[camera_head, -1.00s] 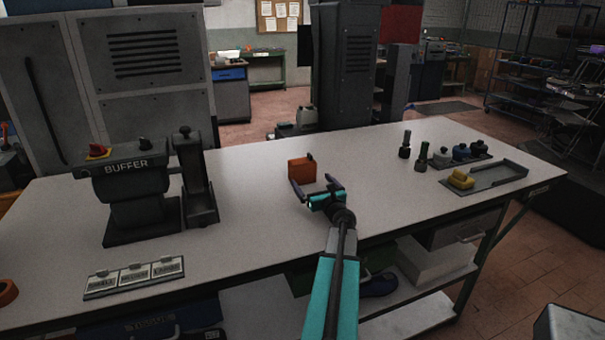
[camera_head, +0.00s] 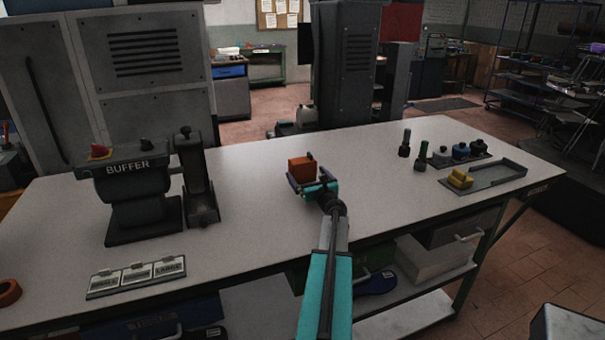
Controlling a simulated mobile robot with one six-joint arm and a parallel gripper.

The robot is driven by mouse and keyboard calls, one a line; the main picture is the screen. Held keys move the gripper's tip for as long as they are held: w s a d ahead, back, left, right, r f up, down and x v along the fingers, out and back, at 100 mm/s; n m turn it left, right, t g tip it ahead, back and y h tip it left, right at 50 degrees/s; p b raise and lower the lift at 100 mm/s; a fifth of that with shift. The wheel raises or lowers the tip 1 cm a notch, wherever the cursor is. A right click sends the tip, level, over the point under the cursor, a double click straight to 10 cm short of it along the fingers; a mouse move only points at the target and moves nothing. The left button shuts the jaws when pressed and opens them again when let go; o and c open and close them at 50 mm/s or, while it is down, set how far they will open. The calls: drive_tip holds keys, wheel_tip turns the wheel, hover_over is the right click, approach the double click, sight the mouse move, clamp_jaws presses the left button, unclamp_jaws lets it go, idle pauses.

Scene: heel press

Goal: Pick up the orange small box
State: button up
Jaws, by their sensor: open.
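The orange small box (camera_head: 301,168) sits on the white workbench (camera_head: 250,200), near its middle. My gripper (camera_head: 309,179) has come in from the front of the bench. Its fingers are open, one to the left of the box and one to its right. The lower part of the box is partly hidden by the gripper. I cannot tell whether either finger touches the box.
The buffer machine (camera_head: 138,190) and a dark upright stand (camera_head: 197,178) are at left. Label cards (camera_head: 137,277) lie at front left. Dark bottles (camera_head: 405,143) and a tray (camera_head: 495,174) with yellow pieces (camera_head: 460,178) are at right. The bench around the box is clear.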

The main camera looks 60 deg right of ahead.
sight(305, 164)
drive_tip(key=shift+w+d, duration=0.1)
drive_tip(key=shift+p+x, duration=0.85)
drive_tip(key=shift+x, duration=0.4)
drive_tip(key=shift+p+x, duration=0.4)
drive_tip(key=shift+x, duration=0.85)
drive_tip(key=shift+c, duration=0.4)
drive_tip(key=c, duration=1.1)
drive_tip(key=shift+r, duration=0.2)
drive_tip(key=shift+c, duration=0.2)
drive_tip(key=shift+r+b, duration=0.6)
drive_tip(key=shift+r, duration=1)
drive_tip(key=s+a+r+b, duration=0.1)
drive_tip(key=s+b, duration=0.2)
drive_tip(key=s, duration=1.3)
drive_tip(key=shift+a+r+b, duration=0.25)
drive_tip(key=shift+a+b, duration=0.1)
